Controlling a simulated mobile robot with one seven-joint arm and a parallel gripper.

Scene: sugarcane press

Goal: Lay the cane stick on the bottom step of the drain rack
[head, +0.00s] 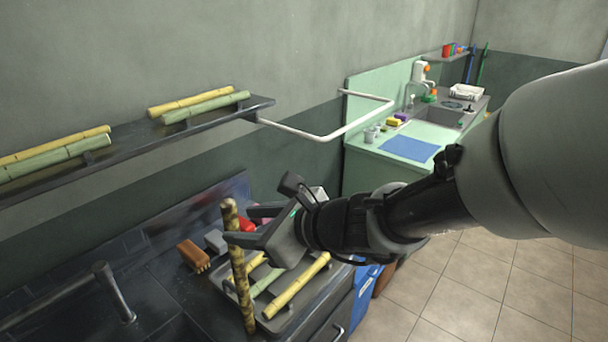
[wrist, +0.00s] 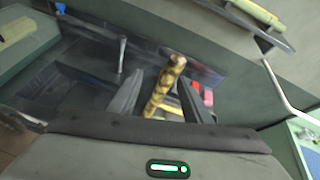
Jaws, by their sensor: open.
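A mottled yellow-brown cane stick (head: 240,275) stands nearly upright at the front of the dark counter in the head view. My gripper (head: 240,224) is open at its upper part. In the wrist view the stick (wrist: 165,85) shows between the two open fingers of my gripper (wrist: 158,80), leaning a little; I cannot tell whether either finger touches it. A grey tray-like rack (head: 274,326) holding yellow and green cane pieces is below and right of the stick. It may be the drain rack; its steps are not clear, and my gripper hides part of it.
A brown brush-like block (head: 193,256) and a red item (head: 247,224) lie behind the stick. A dark tap (head: 113,292) rises at the left. A wall shelf (head: 130,143) bears cane pieces above. A white rail (head: 325,135) juts from the wall.

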